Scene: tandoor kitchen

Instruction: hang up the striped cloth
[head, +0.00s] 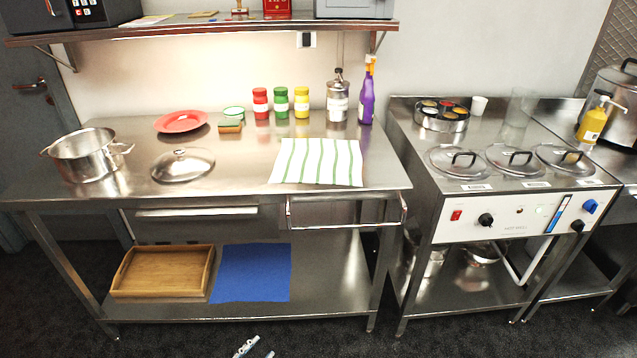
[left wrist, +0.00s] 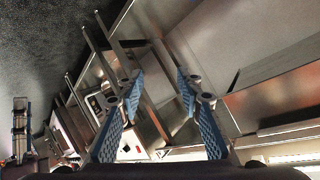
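The striped cloth (head: 317,162), white with green stripes, lies flat on the steel worktable (head: 235,187), close to its front edge. A metal rail (head: 347,225) runs along the table's front below the cloth and looks empty. My left gripper (head: 252,348) shows only by its fingertips at the bottom edge of the head view, well in front of the table and apart from the cloth. In the left wrist view my left gripper (left wrist: 160,85) has its blue-padded fingers spread with nothing between them.
A pot (head: 87,155), a glass lid (head: 182,165), a red plate (head: 181,121), jars (head: 281,103) and a purple bottle (head: 367,92) stand on the table. A wooden tray (head: 163,272) and a blue mat (head: 251,273) lie on the lower shelf. A cooking unit (head: 515,205) stands to the right.

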